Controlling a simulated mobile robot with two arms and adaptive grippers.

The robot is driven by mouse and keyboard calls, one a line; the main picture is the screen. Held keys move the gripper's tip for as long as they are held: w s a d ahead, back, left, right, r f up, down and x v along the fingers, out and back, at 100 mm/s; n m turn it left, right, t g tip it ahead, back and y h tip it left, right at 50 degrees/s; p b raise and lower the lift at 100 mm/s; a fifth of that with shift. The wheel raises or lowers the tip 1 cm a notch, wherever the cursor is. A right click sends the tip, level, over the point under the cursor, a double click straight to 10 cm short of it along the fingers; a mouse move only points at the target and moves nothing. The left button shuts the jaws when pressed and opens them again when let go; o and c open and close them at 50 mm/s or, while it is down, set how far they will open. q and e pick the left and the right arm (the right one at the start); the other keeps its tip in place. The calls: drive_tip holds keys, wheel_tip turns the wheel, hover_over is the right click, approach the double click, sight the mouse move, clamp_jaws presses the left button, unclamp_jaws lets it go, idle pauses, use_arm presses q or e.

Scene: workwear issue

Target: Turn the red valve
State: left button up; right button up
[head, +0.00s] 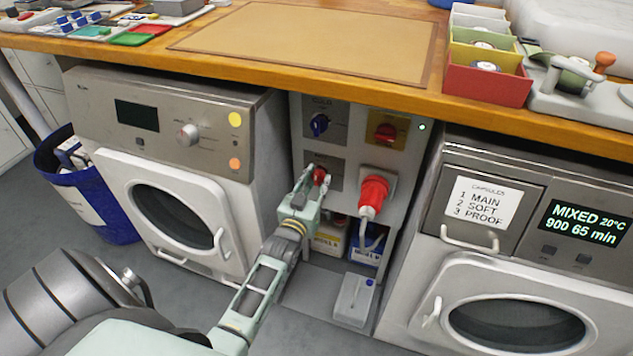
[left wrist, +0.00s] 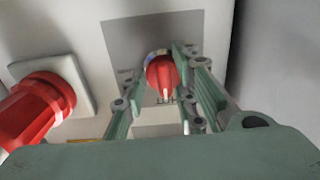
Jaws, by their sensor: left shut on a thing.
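The red valve (head: 319,175) is a small round red knob on a grey plate, on the panel between the two machines. It also shows in the left wrist view (left wrist: 161,73), with a pale mark near its lower edge. My left gripper (head: 309,182) reaches up to the panel, and its green fingers (left wrist: 160,85) stand on both sides of the valve, shut on it. The fingers hide part of the plate's lettering. My right gripper does not show.
A large red plug (head: 373,194) sticks out right of the valve. A blue knob (head: 319,124) and a red switch on yellow (head: 386,131) sit above. The wooden worktop (head: 350,85) overhangs the panel. A grey box (head: 354,299) lies on the floor below.

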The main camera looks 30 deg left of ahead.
use_arm(q)
drive_tip(key=shift+d+f, duration=0.25)
drive_tip(key=shift+d, duration=0.05)
drive_tip(key=o, duration=1.1)
drive_tip(key=shift+d, duration=0.1)
drive_tip(key=shift+c, duration=0.2)
drive_tip(key=shift+s, duration=0.4)
drive_tip(key=v, duration=1.1)
